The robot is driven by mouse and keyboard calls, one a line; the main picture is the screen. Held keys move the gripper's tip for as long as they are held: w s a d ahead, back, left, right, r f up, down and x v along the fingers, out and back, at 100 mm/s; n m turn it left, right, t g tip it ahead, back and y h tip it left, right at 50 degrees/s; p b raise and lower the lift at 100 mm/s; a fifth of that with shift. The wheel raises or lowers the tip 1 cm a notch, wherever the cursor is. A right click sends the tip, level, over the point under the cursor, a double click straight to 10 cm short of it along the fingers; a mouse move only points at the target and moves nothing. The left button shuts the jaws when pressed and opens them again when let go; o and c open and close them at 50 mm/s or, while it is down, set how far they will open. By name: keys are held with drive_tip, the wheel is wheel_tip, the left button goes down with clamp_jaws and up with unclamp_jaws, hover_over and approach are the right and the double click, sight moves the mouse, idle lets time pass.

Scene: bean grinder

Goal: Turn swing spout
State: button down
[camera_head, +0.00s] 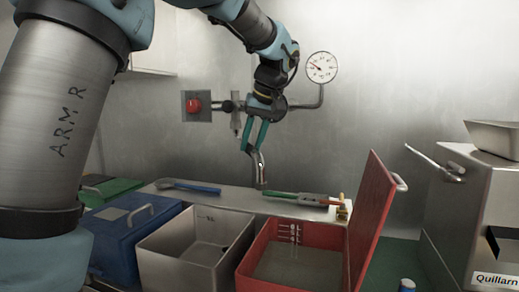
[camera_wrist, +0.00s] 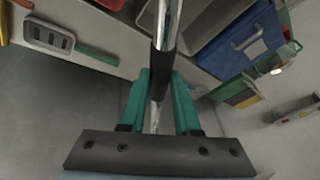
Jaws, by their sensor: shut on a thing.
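The swing spout (camera_head: 258,168) is a thin, bent silver tube in front of the back wall, hanging over the shelf. In the wrist view the spout (camera_wrist: 168,22) runs up the middle as a shiny tube with a dark sleeve. My gripper (camera_head: 250,150) has teal fingers and is shut on the spout, one finger on each side of it. In the wrist view the fingers of my gripper (camera_wrist: 162,85) flank the dark sleeve. The spout's upper mount is partly hidden behind my wrist.
A round gauge (camera_head: 321,67) and a red knob (camera_head: 193,105) are on the wall close to my wrist. Below are a white bin (camera_head: 165,245), an open red box (camera_head: 375,220) and a blue box (camera_head: 110,240). Utensils lie on the shelf (camera_head: 235,201). A steel machine (camera_head: 450,205) stands right.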

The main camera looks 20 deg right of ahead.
drive_tip(key=w+a+m+h, duration=0.1)
drive_tip(key=w+a+m, duration=0.1)
drive_tip(key=a, duration=0.3)
drive_tip(key=w+a+m+h+b, duration=0.1)
drive_tip(key=w+a+m+h, duration=0.1)
drive_tip(key=a, duration=0.4)
drive_tip(key=shift+w+m, duration=0.55)
drive_tip(key=shift+m, duration=0.85)
drive_tip(key=c, duration=0.6)
unclamp_jaws()
drive_tip(key=b+v, duration=0.1)
drive_tip(key=v, duration=1)
drive_tip(key=shift+d, duration=0.1)
